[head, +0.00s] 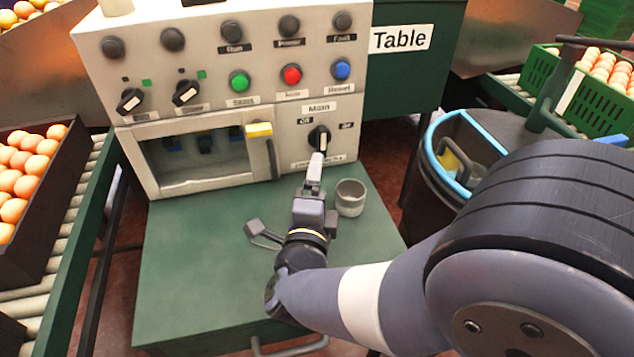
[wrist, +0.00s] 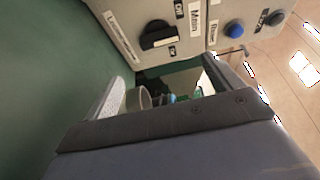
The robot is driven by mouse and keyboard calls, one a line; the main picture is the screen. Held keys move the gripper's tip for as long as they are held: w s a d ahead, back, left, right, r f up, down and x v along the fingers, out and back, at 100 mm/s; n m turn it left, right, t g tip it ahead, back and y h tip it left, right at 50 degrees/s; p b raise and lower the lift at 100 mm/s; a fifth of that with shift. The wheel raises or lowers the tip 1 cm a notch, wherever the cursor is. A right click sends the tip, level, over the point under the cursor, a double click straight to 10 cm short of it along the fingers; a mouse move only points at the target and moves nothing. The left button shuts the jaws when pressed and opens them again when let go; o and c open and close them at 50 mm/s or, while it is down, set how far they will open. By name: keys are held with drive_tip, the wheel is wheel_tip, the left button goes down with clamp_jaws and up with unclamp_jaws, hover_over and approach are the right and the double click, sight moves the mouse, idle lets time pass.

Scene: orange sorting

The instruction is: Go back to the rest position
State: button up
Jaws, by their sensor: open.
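My gripper (head: 314,172) is open and empty above the green table top (head: 190,270), just in front of the control panel (head: 215,75). Its fingertips point at the black Main switch knob (head: 320,138); in the head view they overlap its lower edge, so I cannot tell whether they touch. In the wrist view the two fingers of my gripper (wrist: 166,90) are spread apart, and the Main knob (wrist: 155,36) shows beyond them, apart from both. My arm reaches in from the right.
A grey cup (head: 350,198) stands just right of my gripper. A small dark tool (head: 262,235) lies to its left. An orange crate (head: 40,215) is at the left, a black bin (head: 435,165) at the right. The table's front left is clear.

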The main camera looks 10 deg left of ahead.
sight(325, 146)
drive_tip(key=shift+w, duration=0.1)
drive_tip(key=w, duration=0.3)
drive_tip(key=w+b, duration=0.1)
drive_tip(key=w, duration=0.3)
drive_tip(key=w+b, duration=0.1)
drive_tip(key=w, duration=0.2)
drive_tip(key=shift+w+a, duration=0.3)
drive_tip(key=shift+w, duration=0.1)
drive_tip(key=shift+s, duration=0.1)
